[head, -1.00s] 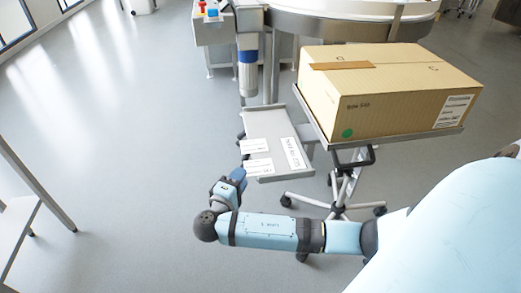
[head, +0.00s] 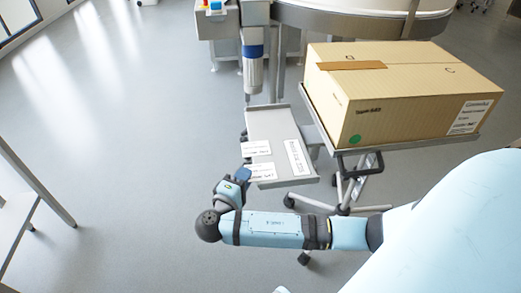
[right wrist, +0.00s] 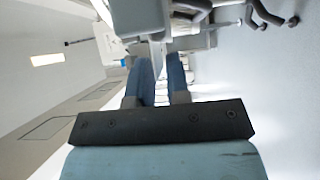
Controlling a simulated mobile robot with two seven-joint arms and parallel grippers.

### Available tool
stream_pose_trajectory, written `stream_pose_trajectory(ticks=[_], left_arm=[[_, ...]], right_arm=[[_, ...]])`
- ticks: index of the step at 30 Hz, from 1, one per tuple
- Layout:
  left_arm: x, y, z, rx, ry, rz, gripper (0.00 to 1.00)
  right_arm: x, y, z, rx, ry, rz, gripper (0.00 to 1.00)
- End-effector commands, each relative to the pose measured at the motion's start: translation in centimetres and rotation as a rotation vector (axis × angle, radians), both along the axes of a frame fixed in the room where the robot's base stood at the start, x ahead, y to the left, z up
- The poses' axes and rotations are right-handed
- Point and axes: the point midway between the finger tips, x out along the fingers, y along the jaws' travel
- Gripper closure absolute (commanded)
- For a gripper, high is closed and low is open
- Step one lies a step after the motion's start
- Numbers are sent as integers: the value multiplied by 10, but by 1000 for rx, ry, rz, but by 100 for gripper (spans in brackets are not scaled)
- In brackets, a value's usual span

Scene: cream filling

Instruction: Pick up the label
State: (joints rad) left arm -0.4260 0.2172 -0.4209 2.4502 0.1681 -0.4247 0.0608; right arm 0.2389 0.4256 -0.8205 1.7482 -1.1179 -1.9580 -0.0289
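Three white labels lie on a grey tray (head: 272,124): one at the left (head: 256,148), one at the near left corner (head: 262,171), and one set lengthwise at the right (head: 296,157). My right gripper (head: 243,174) is at the tray's near left corner, beside the near label and partly overlapping its edge in the head view. Whether it touches the label cannot be told. In the right wrist view its two blue fingers (right wrist: 160,75) stand apart with a gap and nothing seen between them. My left gripper is not in view.
A large cardboard box (head: 405,95) with a green dot and a printed label sits on a wheeled stand right of the tray. A machine with a round rim (head: 360,24) stands behind. A white table (head: 18,222) is at the far left. The floor between is clear.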

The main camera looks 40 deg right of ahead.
Motion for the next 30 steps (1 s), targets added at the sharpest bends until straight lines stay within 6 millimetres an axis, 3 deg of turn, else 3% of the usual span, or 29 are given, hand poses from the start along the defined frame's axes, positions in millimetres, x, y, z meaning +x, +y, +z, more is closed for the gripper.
stream_pose_trajectory(ticks=[2,15,20,26,30], left_arm=[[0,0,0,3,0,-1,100],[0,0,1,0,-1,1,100],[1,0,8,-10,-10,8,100],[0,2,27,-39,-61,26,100],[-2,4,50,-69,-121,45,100]], right_arm=[[0,0,0,0,0,0,100],[0,0,1,0,0,0,100],[0,0,9,0,0,0,100],[0,0,42,2,-2,0,100],[0,0,81,3,-3,0,100]])
